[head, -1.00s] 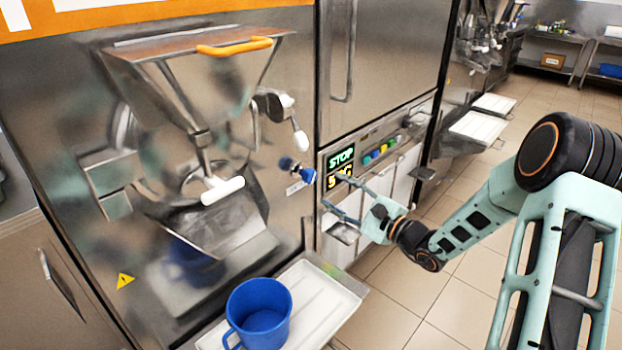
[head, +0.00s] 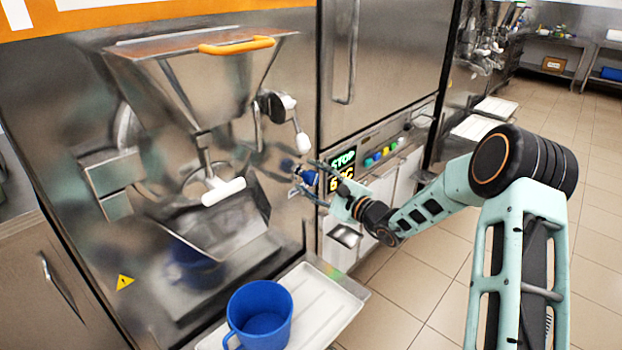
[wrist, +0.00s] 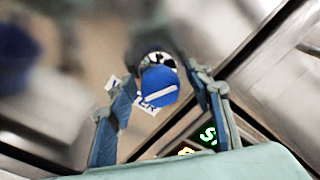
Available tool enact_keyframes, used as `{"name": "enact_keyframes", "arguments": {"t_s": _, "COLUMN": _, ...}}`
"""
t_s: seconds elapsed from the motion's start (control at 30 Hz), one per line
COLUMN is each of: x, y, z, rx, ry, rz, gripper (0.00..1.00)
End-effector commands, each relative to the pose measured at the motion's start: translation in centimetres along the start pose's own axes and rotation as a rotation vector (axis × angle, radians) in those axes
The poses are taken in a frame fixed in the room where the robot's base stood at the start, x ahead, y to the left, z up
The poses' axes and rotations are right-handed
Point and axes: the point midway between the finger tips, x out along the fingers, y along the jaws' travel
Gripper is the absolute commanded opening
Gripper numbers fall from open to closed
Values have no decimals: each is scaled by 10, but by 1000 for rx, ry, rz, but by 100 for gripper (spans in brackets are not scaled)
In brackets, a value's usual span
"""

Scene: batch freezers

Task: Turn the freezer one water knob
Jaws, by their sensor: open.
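The water knob (head: 309,177) is a small blue knob on the steel front of the freezer, right of the white dispensing handle. In the wrist view the blue knob (wrist: 159,87) has a white line across its face, slightly tilted from level. A partly covered label lies behind it. My gripper (head: 307,178) is open at the knob, with its fingers pointing left. In the wrist view the knob lies between the two fingers of my gripper (wrist: 168,92). I cannot tell whether either finger touches it.
A blue pitcher (head: 260,314) stands on the white tray (head: 330,306) below. The white dispensing handle (head: 222,191) and a white-tipped lever (head: 301,142) stick out nearby. A display panel (head: 342,170) reading STOP is right of the knob. Open tiled floor lies to the right.

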Motion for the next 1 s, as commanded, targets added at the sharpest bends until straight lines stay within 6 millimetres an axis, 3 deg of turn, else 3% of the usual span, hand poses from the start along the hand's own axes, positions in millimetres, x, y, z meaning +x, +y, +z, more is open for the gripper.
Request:
{"name": "enact_keyframes", "arguments": {"t_s": 0.03, "x": 0, "y": 0, "z": 0, "rx": 0, "ry": 0, "rz": 0, "gripper": 44}}
{"name": "enact_keyframes", "arguments": {"t_s": 0.4, "x": 0, "y": 0, "z": 0, "rx": 0, "ry": 0, "rz": 0, "gripper": 5}}
{"name": "enact_keyframes", "arguments": {"t_s": 0.77, "x": -1, "y": -2, "z": 0, "rx": 67, "ry": 4, "rz": 3, "gripper": 5}}
{"name": "enact_keyframes", "arguments": {"t_s": 1.0, "x": -1, "y": -2, "z": 1, "rx": 235, "ry": 12, "rz": 13, "gripper": 5}}
